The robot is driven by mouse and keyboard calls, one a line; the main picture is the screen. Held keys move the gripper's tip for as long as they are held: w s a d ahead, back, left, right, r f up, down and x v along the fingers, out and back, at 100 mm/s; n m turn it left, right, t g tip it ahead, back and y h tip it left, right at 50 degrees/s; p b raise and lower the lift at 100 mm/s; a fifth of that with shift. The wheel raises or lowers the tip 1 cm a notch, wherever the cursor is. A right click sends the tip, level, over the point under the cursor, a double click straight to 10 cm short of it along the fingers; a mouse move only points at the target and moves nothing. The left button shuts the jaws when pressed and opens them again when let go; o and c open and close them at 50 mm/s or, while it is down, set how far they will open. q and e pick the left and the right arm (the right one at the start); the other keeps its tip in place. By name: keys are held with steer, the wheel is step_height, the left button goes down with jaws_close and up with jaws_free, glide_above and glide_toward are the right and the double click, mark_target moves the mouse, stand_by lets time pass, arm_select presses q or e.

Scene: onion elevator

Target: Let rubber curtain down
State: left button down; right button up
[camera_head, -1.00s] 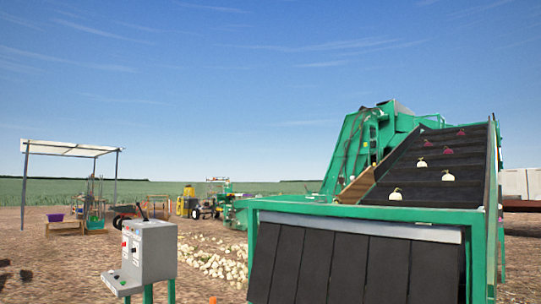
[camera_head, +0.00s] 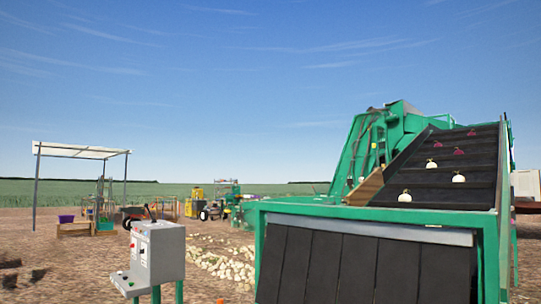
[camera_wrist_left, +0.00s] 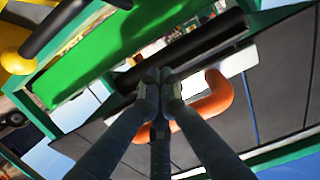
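The rubber curtain (camera_head: 345,268) is a row of wide black strips hanging below a pale bar at the front of the green onion elevator (camera_head: 375,215). Its lower edge is outside the head view. In the left wrist view my left gripper (camera_wrist_left: 160,76) has its dark fingers drawn together at the tips. An orange curved hook or handle (camera_wrist_left: 216,95) is right beside and partly behind the fingertips. A black bar (camera_wrist_left: 215,42) crosses just beyond them. Dark panels (camera_wrist_left: 285,75), apparently curtain strips, show at the right. I cannot see whether anything is pinched. My right gripper is not seen.
A grey control box (camera_head: 160,252) on green legs stands left of the elevator. Pale and red onions (camera_head: 404,197) lie on the sloped black belt. Pale onions (camera_head: 222,262) lie on the ground between box and elevator. A canopy (camera_head: 80,151) stands further left.

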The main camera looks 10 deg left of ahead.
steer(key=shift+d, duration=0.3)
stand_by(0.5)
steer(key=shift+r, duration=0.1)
